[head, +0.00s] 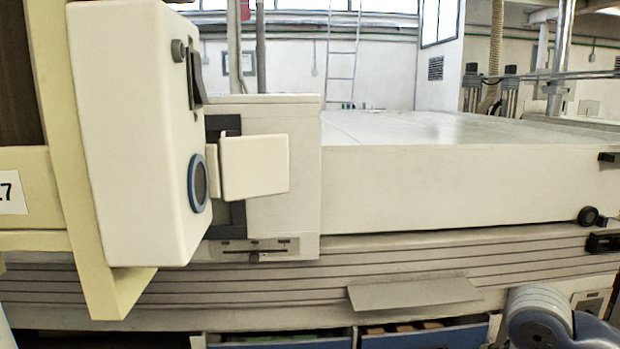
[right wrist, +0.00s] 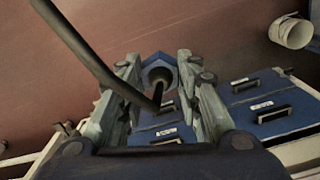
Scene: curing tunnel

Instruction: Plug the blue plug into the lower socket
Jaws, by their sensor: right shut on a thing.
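In the right wrist view my right gripper (right wrist: 158,68) is shut on the blue plug (right wrist: 161,64), a blue hexagonal body with a dark round middle. A thick black cable (right wrist: 85,52) runs from the upper left down to near the plug. In the head view a round blue-ringed fitting (head: 198,183), which looks like the lower socket, sits low on the side of a cream box (head: 130,130). A black lever-like part (head: 196,80) is above it. Part of my right arm shows at the bottom right; its gripper is outside that view. My left gripper is not in view.
A long cream machine (head: 450,185) fills the middle and right, with a sloping shelf plate (head: 415,291) at its front. Blue drawers (right wrist: 255,86) with dark handles and a white roll (right wrist: 291,32) show in the right wrist view. A yellowish post (head: 75,150) stands beside the box.

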